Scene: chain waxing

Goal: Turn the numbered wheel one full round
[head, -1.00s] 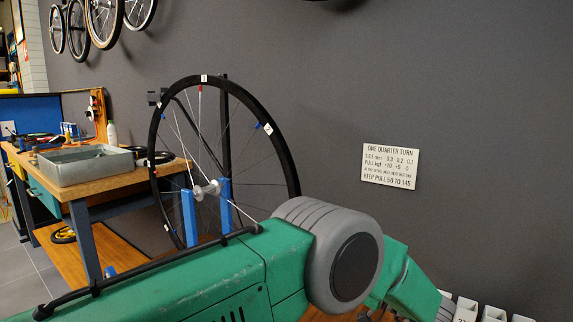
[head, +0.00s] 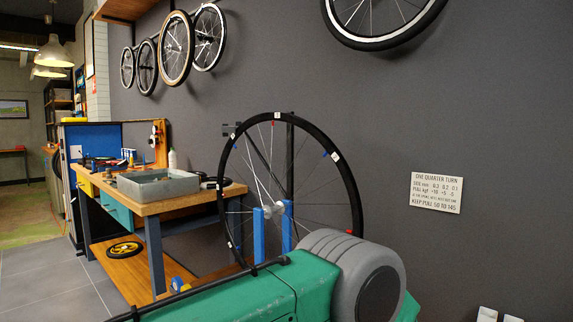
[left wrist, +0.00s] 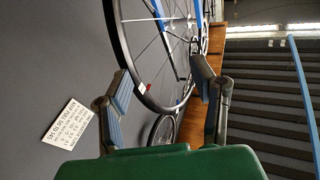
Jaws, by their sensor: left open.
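The numbered wheel (head: 356,192) stands upright between two blue posts (head: 259,233), with small white number labels, one near its top (head: 277,115) and one at the upper right (head: 335,157). My green and grey left arm crosses in front of its lower part, and the left gripper is hidden in the head view. In the left wrist view my left gripper (left wrist: 163,85) is open and empty. The wheel's black rim (left wrist: 119,38) shows between and beyond its fingers. I cannot tell how far the rim is from them. My right gripper is not in view.
A bench with a grey tray (head: 155,188) stands left of the wheel. A white sign (head: 436,192) hangs on the grey wall at the right; more wheels (head: 176,48) hang above. The floor at the left (head: 60,290) is clear.

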